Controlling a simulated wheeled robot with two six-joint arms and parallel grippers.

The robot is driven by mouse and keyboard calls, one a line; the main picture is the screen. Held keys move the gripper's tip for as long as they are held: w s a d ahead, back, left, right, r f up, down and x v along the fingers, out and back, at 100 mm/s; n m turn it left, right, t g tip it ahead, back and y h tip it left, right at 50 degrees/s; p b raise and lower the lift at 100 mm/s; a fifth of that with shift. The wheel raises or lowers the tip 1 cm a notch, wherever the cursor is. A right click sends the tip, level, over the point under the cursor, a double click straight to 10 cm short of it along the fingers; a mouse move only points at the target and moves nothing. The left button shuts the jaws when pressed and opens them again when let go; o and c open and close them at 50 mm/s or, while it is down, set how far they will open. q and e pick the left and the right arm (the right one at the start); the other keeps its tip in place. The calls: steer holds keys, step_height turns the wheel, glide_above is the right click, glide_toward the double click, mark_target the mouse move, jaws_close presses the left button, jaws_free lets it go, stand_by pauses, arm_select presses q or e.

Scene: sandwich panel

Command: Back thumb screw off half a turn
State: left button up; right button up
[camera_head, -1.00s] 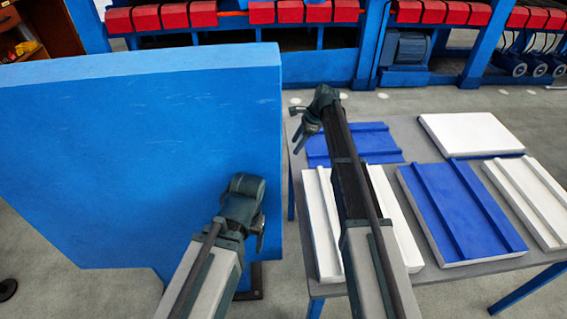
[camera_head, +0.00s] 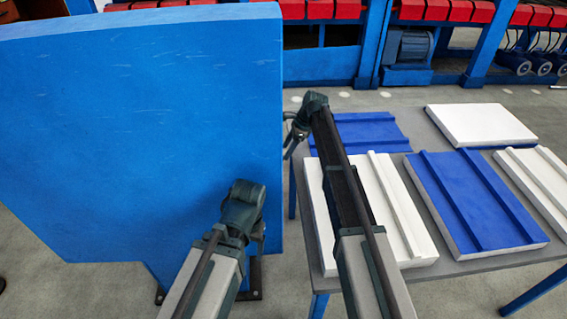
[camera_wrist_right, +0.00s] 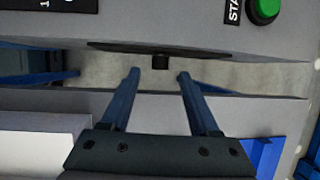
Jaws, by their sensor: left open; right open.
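In the head view my right gripper (camera_head: 291,132) is at the right edge of the big blue cabinet (camera_head: 130,130), whose front is hidden. My left gripper (camera_head: 259,236) is low before the cabinet, mostly hidden by its own wrist.
A green button (camera_wrist_right: 264,10) beside a partly cut-off label is on the grey face. A grey table (camera_head: 455,266) with white and blue panels (camera_head: 475,200) stands right of the cabinet, under my right arm. A blue machine with red blocks (camera_head: 425,10) runs along the back.

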arm_select(q)
step_height(320, 180, down, 4)
steer(key=shift+r+b, duration=0.25)
steer(key=shift+b, duration=0.95)
arm_select(e)
steer(key=x, duration=0.4)
steer(key=shift+r, duration=0.1)
jaws_close()
